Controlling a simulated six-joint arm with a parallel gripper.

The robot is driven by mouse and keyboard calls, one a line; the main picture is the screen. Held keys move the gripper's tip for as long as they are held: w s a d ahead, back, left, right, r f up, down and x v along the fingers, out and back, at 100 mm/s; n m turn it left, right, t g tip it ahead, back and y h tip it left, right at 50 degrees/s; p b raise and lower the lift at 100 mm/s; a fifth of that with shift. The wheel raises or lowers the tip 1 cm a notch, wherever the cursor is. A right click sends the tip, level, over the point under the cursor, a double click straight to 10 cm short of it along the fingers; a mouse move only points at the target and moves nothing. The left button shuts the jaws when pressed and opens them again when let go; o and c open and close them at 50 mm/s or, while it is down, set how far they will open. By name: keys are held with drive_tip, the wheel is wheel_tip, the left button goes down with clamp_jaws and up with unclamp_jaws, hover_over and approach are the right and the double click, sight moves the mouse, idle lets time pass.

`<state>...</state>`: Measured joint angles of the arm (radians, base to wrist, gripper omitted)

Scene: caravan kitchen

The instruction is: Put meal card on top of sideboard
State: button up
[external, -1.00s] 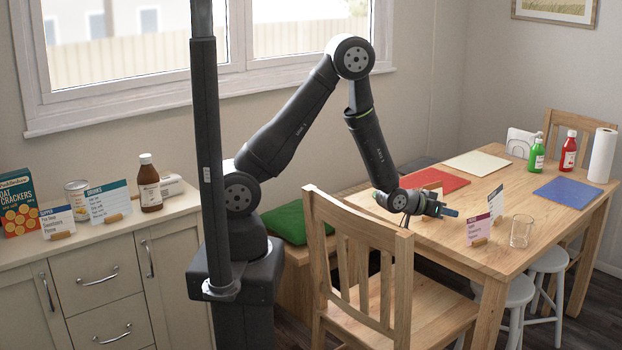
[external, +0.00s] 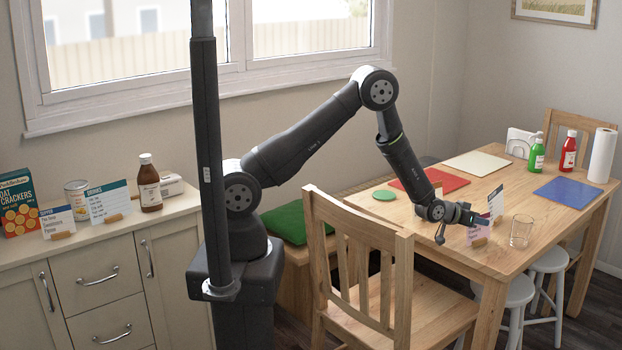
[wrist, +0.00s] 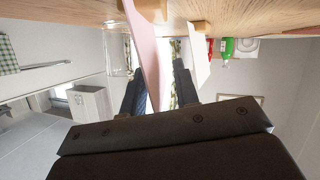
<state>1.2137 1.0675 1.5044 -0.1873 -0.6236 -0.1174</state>
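Two upright cards stand in wooden holders near the front right of the table: a pinkish card (external: 480,236), partly behind my gripper, and a white card (external: 496,203) just behind it. I cannot read either. In the wrist view, which is upside down, the pink card (wrist: 148,45) reaches between the fingers of my gripper (wrist: 160,85), and the white card (wrist: 197,62) is outside the right finger. My gripper (external: 468,216) is open, with a gap beside the pink card. The sideboard (external: 110,236) stands at the left, with a supper card (external: 57,222) and a drinks card (external: 107,203) on it.
The sideboard also holds a cracker box (external: 18,203), a can (external: 77,198) and a brown bottle (external: 149,185). A glass (external: 521,231) stands right of the table cards. A chair (external: 375,270) stands in front of the table (external: 545,235).

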drive_tip(key=shift+d, duration=0.1)
clamp_jaws()
idle(0.3)
